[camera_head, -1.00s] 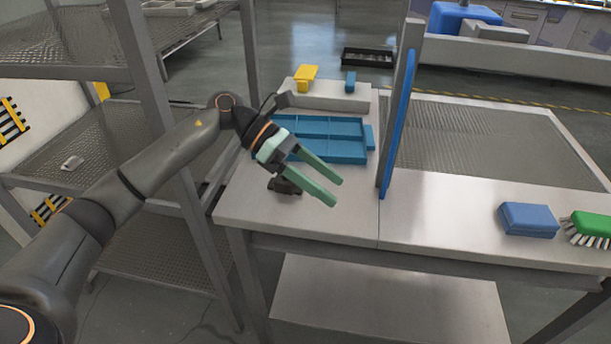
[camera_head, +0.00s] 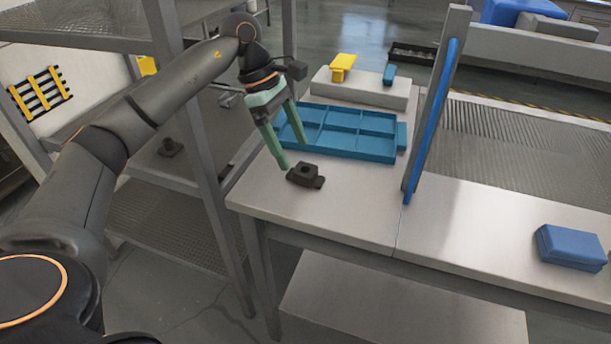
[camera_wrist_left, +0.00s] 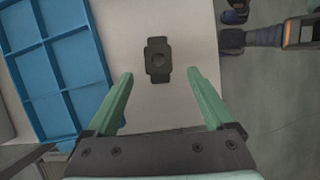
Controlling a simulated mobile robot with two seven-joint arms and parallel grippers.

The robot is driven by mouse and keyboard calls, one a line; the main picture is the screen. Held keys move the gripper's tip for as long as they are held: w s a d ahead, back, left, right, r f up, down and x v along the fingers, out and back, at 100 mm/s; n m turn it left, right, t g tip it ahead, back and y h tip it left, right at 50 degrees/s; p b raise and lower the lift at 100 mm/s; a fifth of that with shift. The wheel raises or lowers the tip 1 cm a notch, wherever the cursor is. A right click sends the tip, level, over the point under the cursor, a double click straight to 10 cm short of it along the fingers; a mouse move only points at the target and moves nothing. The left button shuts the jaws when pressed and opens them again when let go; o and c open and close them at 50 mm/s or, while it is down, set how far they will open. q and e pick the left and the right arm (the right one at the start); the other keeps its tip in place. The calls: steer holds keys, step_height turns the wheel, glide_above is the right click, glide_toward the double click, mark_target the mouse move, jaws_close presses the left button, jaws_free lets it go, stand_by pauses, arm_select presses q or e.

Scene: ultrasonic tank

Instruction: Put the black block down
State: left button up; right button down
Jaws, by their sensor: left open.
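The black block (camera_head: 304,175) rests on the steel table in front of the blue divided tray, near the table's left end. In the left wrist view the block (camera_wrist_left: 158,60) lies flat just beyond the fingertips, with clear space around it. My left gripper (camera_head: 291,155) has green fingers, is open and empty, and points down just behind and left of the block. Its open fingers also show in the left wrist view (camera_wrist_left: 160,74). My right gripper is not in view.
The blue tray (camera_head: 398,153) lies behind the block. A grey ledge (camera_head: 350,90) with a yellow piece (camera_head: 342,66) stands farther back. An upright blue-edged panel (camera_head: 430,125) is to the right. A shelf rack post (camera_head: 195,130) stands left. Table front is clear.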

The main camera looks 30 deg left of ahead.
mark_target(304, 168)
arm_select(q)
steer(key=x, duration=0.5)
steer(key=shift+w+d, duration=0.15)
steer(key=shift+d, duration=0.1)
jaws_close()
stand_by(0.4)
